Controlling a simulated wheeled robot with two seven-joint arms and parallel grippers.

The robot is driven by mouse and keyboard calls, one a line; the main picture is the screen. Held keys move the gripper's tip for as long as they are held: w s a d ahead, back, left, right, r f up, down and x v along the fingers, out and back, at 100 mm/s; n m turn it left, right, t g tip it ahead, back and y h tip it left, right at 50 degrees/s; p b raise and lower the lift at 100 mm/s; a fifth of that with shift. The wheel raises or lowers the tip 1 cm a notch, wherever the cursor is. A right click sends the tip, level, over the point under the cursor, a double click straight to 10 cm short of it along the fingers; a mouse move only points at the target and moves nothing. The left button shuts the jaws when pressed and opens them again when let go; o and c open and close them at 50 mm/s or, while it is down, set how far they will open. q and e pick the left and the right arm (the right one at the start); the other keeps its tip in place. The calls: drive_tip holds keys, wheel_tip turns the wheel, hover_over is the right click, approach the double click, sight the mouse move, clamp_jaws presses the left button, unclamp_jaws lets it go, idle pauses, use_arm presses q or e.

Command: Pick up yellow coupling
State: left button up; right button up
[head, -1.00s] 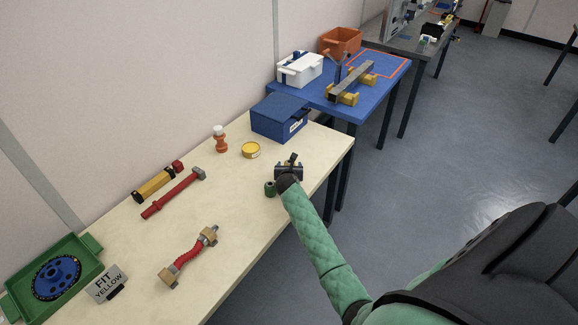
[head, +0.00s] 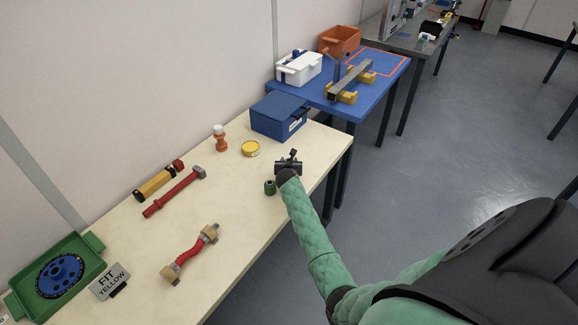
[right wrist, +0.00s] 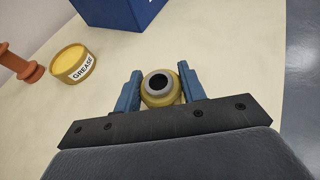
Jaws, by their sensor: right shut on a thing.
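The yellow coupling (right wrist: 158,97), a short yellow ring-shaped part with a pale collar and dark bore, sits between the blue fingers of my right gripper (right wrist: 160,80) in the right wrist view. The fingers are shut on its two sides. In the head view my right gripper (head: 289,165) is low over the near right part of the cream table (head: 225,255), and it hides the coupling there. I cannot tell whether the coupling touches the table. A sign reading FIT YELLOW (head: 110,281) stands on the table. My left gripper is not in view.
A small green part (head: 269,187) stands just left of my right gripper. A grease tin (head: 250,149), an orange-and-white item (head: 219,138) and a blue box (head: 279,116) are behind it.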

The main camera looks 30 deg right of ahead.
drive_tip(key=shift+r, duration=0.45)
drive_tip(key=r, duration=0.1)
drive_tip(key=r+b, duration=0.1)
drive_tip(key=r, duration=0.1)
drive_tip(key=shift+s+d+r+b, duration=0.25)
drive_tip(key=shift+s+d+b, duration=0.1)
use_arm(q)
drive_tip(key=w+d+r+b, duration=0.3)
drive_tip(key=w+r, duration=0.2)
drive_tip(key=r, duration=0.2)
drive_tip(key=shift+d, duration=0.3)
use_arm(e)
drive_tip(key=shift+s+d+r, duration=1.1)
drive_tip(key=shift+s+d, duration=0.05)
drive_tip(key=shift+s, duration=0.2)
drive_tip(key=shift+s+d+r, duration=1.1)
drive_tip(key=shift+s+d, duration=0.05)
drive_tip(key=shift+s, duration=0.25)
drive_tip(key=shift+s+d+r, duration=1.1)
drive_tip(key=shift+s+d, duration=0.05)
drive_tip(key=shift+s, duration=0.2)
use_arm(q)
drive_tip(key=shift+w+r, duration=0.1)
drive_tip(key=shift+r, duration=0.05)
